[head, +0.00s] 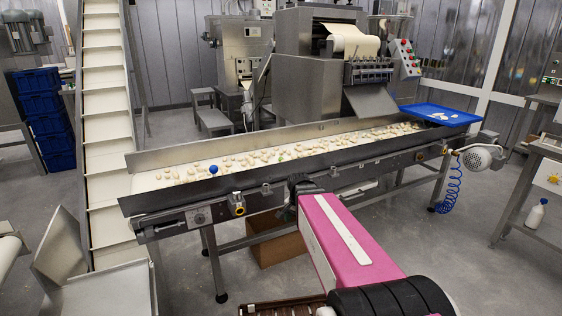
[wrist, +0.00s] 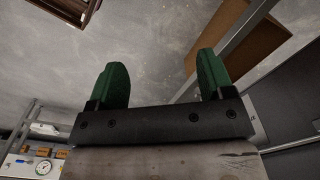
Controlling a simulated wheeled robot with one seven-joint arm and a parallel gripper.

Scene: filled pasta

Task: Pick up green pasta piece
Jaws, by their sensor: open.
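A small green pasta piece (head: 281,157) seems to lie among many pale pasta pieces on the conveyor belt (head: 150,182) in the head view. It is tiny there, so its exact shape cannot be told. My gripper's green fingers (wrist: 163,82) stand wide apart in the wrist view with nothing between them. The gripper points toward the grey floor, outside the conveyor's near side. In the head view my pink arm reaches toward the conveyor's near edge, and its end shows dark there. The green piece is not visible in the wrist view.
The conveyor has raised metal side walls. A blue ball (head: 213,169) is on the belt's left part. A blue tray (head: 440,114) sits at the right end. A pasta machine (head: 310,85) stands behind. A cardboard box (head: 277,248) lies beneath the conveyor.

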